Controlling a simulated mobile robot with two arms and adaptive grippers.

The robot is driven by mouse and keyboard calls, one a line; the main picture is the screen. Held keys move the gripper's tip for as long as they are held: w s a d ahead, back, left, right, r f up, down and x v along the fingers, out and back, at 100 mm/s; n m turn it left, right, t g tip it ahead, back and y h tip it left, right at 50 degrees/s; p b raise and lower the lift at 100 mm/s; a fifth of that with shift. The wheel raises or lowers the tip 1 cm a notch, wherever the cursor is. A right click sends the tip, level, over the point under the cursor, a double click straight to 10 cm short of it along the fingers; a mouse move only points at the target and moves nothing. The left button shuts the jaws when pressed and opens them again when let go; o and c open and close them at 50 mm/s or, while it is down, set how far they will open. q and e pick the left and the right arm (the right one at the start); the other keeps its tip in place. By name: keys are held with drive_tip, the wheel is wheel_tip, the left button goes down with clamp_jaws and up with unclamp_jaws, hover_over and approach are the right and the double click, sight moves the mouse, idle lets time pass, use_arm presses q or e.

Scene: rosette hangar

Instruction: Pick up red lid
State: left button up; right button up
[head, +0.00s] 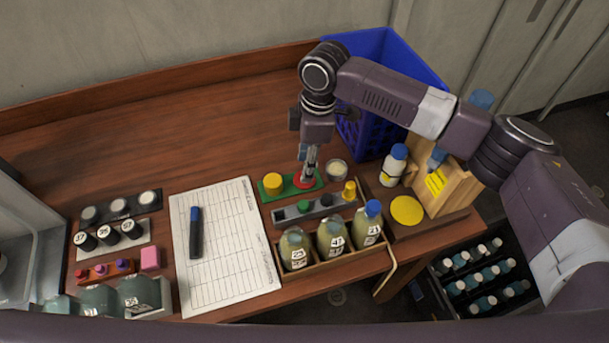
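The red lid (301,184) lies on a small green tray (275,194), to the right of a yellow lid (272,183). My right gripper (307,178) points down from above, its fingertips right at the red lid and covering part of it. The fingers look narrow from this angle; I cannot tell whether they are open or shut, or touching the lid. My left gripper is not in view.
A grey tray (290,214) with a green and a yellow cap sits just in front. Nearer stands a wooden rack (345,260) with three bottles. A small jar (336,170) is right of the gripper; a blue crate (377,150) is behind. The table's back left is clear.

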drive_tip(key=f, duration=0.3)
drive_tip(key=shift+w+f, duration=0.2)
drive_tip(key=shift+f, duration=0.2)
drive_tip(key=shift+s, duration=0.1)
drive_tip(key=c, duration=0.9)
